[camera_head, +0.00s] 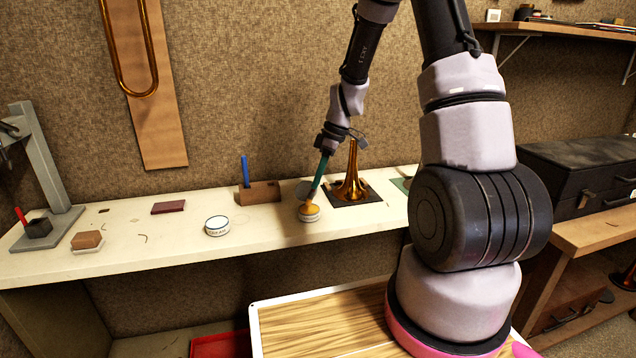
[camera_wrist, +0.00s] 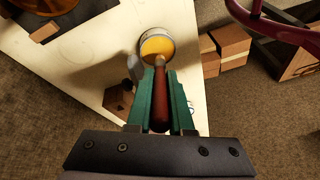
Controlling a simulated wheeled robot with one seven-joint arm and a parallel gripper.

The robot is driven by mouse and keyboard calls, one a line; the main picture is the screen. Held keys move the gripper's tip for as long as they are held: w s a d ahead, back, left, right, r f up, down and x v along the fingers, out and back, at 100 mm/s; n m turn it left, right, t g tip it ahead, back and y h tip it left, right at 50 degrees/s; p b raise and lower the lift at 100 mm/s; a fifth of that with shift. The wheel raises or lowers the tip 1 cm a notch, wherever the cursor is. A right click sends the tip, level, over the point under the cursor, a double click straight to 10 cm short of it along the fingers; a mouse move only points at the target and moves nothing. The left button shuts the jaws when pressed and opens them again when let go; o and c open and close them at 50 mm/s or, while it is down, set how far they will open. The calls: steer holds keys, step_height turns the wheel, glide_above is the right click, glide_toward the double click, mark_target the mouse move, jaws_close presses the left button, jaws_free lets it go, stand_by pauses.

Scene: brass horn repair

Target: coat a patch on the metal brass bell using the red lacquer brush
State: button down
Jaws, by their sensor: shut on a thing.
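My gripper (camera_head: 318,186) has green fingers, which also show in the wrist view (camera_wrist: 161,92). They are shut on a brush with a red-brown handle (camera_wrist: 160,112). The brush points down at an open white jar (camera_head: 309,215) with amber contents, also seen in the wrist view (camera_wrist: 158,47). The brush's tip overlaps the amber contents; I cannot tell whether it touches them or how deep it is. The brass bell (camera_head: 352,186) stands upright, flare down, on a dark mat just right of the jar and my gripper, apart from the fingers.
On the pale bench (camera_head: 130,240) are a lidded tin (camera_head: 217,226), a brown block (camera_head: 262,192) with a blue stick, a dark red slab (camera_head: 168,207), and a dark block (camera_head: 39,228) with a red stick. A grey stand (camera_head: 42,160) is at left. Bench space before the tin is clear.

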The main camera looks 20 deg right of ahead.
steer(key=shift+r, duration=2.8)
